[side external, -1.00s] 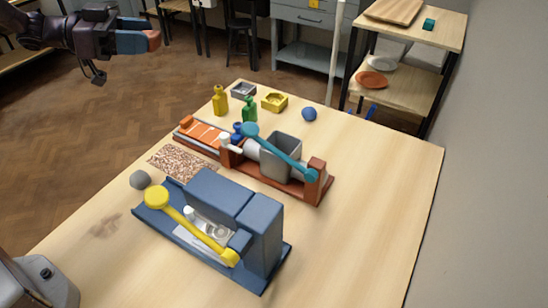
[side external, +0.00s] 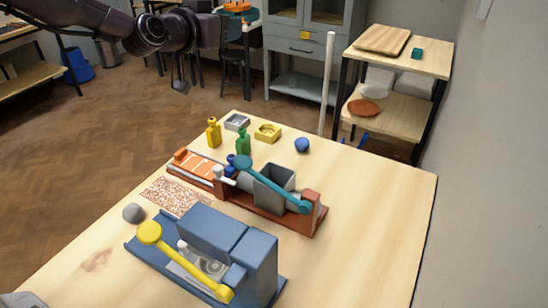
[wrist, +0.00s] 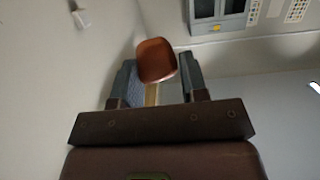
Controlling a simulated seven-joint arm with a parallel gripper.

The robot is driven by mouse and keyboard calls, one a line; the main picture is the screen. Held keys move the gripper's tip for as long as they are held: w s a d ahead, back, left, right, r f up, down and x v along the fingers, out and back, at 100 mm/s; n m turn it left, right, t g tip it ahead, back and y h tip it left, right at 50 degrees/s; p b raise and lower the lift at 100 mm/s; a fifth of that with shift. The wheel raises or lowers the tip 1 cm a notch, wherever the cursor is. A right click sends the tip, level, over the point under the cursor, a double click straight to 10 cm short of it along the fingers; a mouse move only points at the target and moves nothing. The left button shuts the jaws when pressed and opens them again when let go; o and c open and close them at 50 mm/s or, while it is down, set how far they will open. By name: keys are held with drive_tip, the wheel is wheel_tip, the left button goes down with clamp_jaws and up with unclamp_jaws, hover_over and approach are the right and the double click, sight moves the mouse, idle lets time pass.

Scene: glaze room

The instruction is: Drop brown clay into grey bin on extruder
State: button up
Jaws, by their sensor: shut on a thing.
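The brown clay (wrist: 156,60) is an orange-brown lump pinched between the fingertips of my gripper (wrist: 157,70) in the wrist view. In the side view my gripper (side external: 207,31) is high at the top left, off the table and well away from the extruder; the clay is hard to make out there. The extruder (side external: 312,212) has a red-brown base and a teal lever and stands mid-table. Its grey bin (side external: 268,198) is a box with an open top, and the lever slopes across in front of it. The inside bottom of the bin is hidden.
A blue press (side external: 258,262) with a yellow lever stands nearer the camera. A grey lump (side external: 133,212), speckled mat (side external: 175,195), yellow bottle (side external: 213,134), green bottle (side external: 243,142) and blue ball (side external: 302,145) lie around. The table's right side is clear.

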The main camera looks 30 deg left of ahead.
drive_tip(key=s+d+f+n+g+y, duration=0.1)
drive_tip(key=s+d+f+n+y, duration=0.15)
drive_tip(key=d+f, duration=0.4)
drive_tip(key=s+d+f+n+y, duration=0.2)
drive_tip(key=d+f+y, duration=0.2)
drive_tip(key=d, duration=0.5)
wheel_tip(320, 180, down, 11)
drive_tip(key=shift+a+r, duration=0.2)
drive_tip(key=shift+a, duration=0.05)
drive_tip(key=o, duration=1.2)
drive_tip(key=shift+c, duration=0.2)
